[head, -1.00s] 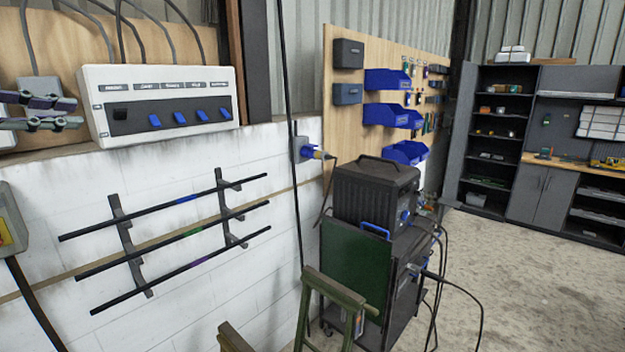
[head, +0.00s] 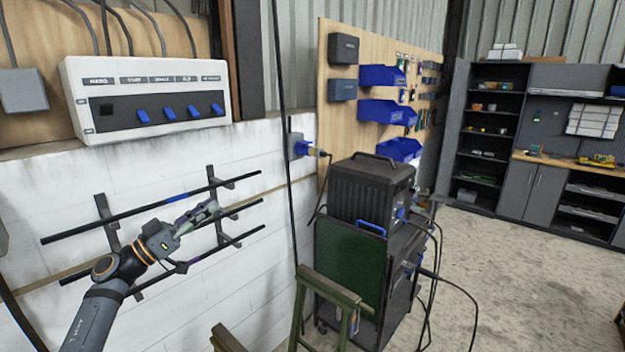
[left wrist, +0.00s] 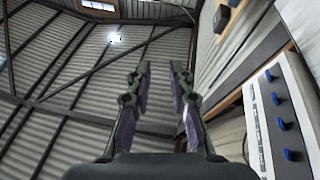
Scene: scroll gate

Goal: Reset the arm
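My left arm comes in from the lower left of the head view. Its gripper (head: 208,211) is in front of the rack of black rods and hides part of them. In the left wrist view the two fingers of this gripper (left wrist: 160,75) stand apart with nothing between them, so it is open and empty. The white switch box (head: 150,98) is on the wall above the gripper, with one black switch (head: 106,109) and several blue switches (head: 168,113). The box also shows at the right of the left wrist view (left wrist: 298,85). My right gripper is not in view.
Black rods (head: 100,226) lie on wall brackets close behind my left gripper. A black machine (head: 372,190) on a cart stands right of centre, with a green frame (head: 335,290) before it. Open concrete floor (head: 520,290) lies to the right.

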